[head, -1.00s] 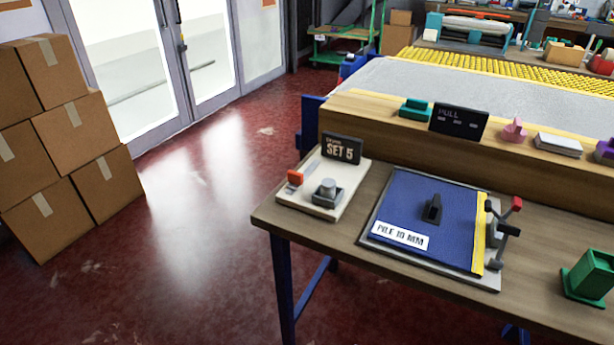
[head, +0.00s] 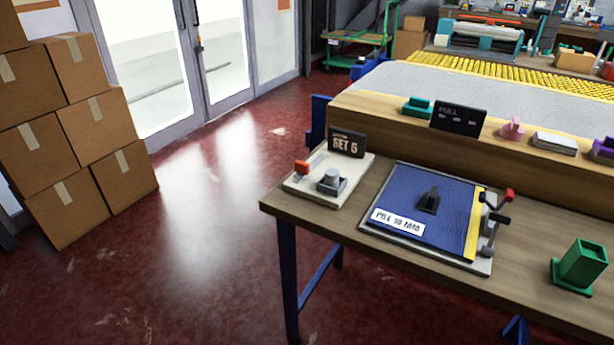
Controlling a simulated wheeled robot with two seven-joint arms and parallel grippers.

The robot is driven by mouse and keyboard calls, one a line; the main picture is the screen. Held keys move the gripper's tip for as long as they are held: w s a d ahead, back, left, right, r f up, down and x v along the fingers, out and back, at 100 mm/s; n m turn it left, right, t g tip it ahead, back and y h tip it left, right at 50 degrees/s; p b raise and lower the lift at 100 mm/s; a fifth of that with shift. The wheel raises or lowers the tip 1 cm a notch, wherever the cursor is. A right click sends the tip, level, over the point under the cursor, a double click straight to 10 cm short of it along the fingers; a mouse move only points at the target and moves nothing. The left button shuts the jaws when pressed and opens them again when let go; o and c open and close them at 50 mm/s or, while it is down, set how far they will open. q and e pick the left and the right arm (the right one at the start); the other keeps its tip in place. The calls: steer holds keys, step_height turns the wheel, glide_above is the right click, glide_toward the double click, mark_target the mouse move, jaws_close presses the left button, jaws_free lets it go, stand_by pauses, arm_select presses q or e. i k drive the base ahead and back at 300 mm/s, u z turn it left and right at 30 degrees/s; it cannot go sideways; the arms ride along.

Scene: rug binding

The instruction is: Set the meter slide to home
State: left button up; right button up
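The meter (head: 342,194) is a cream-coloured base at the left end of the wooden table, with a dark sign (head: 346,143) reading "SET 5" at its back. A red-orange slide knob (head: 302,167) sits at the back left of the base, near the back end of a pale track (head: 319,160). A grey round knob (head: 331,180) in a small grey holder sits at its front. The exact slide setting is too small to read. Neither of my grippers shows in the head view.
A blue pad (head: 420,207) labelled "PILE 10 MM" lies right of the meter, with a red-tipped lever (head: 496,215) at its right edge. A green holder (head: 581,266) stands farther right. A wooden ledge (head: 400,129) carrying small items runs behind. Stacked boxes (head: 75,140) stand left; the floor between is clear.

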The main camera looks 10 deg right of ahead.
mark_target(302, 170)
steer(key=u, duration=0.8)
steer(key=i, duration=0.6)
steer(key=z, duration=0.85)
